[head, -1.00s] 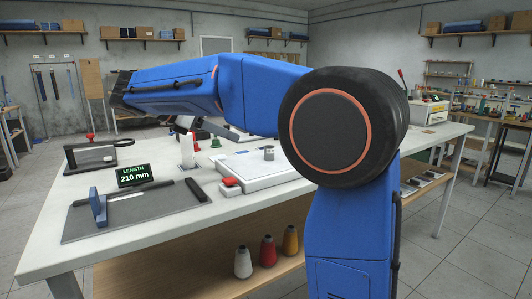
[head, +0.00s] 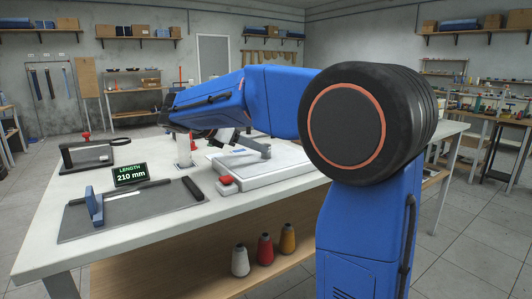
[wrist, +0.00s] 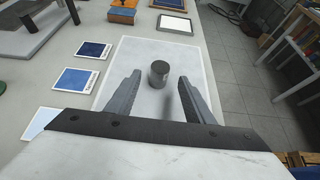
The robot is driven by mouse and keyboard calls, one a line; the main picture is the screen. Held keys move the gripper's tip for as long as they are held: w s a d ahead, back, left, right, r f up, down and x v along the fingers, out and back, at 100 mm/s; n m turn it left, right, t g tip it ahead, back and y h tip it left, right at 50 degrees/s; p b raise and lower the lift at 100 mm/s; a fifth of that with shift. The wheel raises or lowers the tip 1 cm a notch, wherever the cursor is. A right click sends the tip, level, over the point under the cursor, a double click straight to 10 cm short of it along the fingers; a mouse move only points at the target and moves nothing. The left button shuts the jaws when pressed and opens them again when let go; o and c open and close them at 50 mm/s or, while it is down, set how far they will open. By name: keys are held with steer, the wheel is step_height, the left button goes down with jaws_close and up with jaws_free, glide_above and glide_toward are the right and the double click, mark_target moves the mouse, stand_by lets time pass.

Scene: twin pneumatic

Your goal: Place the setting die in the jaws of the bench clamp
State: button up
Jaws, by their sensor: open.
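The setting die, which I take to be the dark grey cylinder (wrist: 159,73), stands upright on a pale board (wrist: 190,52) in the wrist view. My gripper (wrist: 162,80) is open, with its fingers to the left and right of the cylinder and visible gaps on both sides. In the head view my gripper (head: 258,148) is low over the white board (head: 262,175), and I cannot make out the cylinder there. I cannot identify the bench clamp with certainty. A dark grey fixture (wrist: 38,22) is cut off at the wrist view's upper left.
Blue cards (wrist: 76,79) lie left of the board. An orange and blue block (wrist: 123,11) and a dark-framed panel (wrist: 175,23) lie beyond it. A length display (head: 130,174) stands on the left of the table (head: 150,230).

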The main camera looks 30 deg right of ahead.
mark_target(262, 159)
steer(key=x, duration=0.3)
steer(key=shift+d+f, duration=0.2)
steer(key=shift+d, duration=0.15)
jaws_close()
steer(key=shift+r, duration=0.1)
